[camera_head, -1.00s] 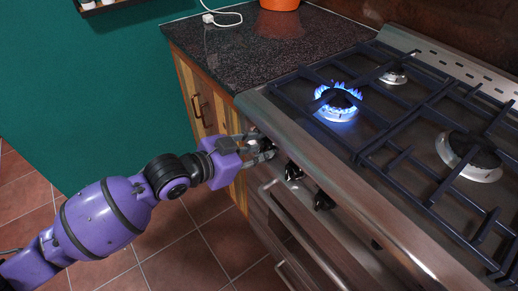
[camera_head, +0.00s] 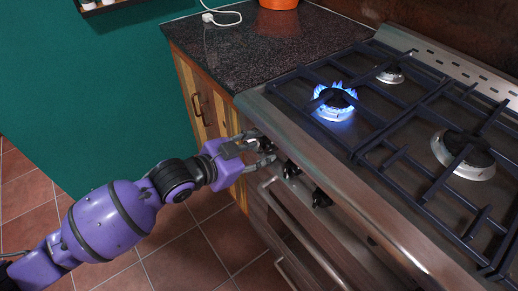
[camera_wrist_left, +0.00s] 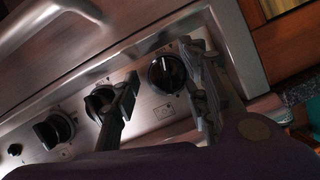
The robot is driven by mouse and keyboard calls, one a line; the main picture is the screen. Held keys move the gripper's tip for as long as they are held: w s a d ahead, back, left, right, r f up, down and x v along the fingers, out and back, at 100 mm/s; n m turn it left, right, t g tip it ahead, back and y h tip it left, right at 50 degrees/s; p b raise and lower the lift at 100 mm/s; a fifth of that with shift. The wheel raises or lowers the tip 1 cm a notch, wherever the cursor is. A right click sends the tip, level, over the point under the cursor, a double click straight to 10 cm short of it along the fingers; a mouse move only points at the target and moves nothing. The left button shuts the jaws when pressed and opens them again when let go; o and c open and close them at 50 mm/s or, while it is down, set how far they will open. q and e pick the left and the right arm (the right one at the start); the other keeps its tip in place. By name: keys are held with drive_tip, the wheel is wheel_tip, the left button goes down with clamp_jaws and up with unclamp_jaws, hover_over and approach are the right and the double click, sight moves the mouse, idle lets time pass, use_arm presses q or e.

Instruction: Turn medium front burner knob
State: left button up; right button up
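The stove's front panel carries several dark knobs. In the left wrist view, one round black knob (camera_wrist_left: 167,73) lies between the two spread fingers of my left gripper (camera_wrist_left: 161,66), with visible gaps on both sides. My left gripper (camera_head: 268,151) is at the panel's left end in the head view, open and holding nothing; its fingers mostly hide that knob there. A second knob (camera_head: 291,169) and a third knob (camera_head: 321,199) are farther right. The front left burner (camera_head: 335,103) burns with a blue flame. My right gripper is not in view.
An oven door handle (camera_head: 300,235) sticks out below the knobs. Black grates (camera_head: 400,160) cover the hob; the other burners in view show no flame. A dark counter (camera_head: 250,55) over a wooden cabinet adjoins the stove's left side. The tiled floor is clear.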

use_arm(q)
drive_tip(key=v, duration=1.2)
drive_tip(key=shift+a, duration=0.1)
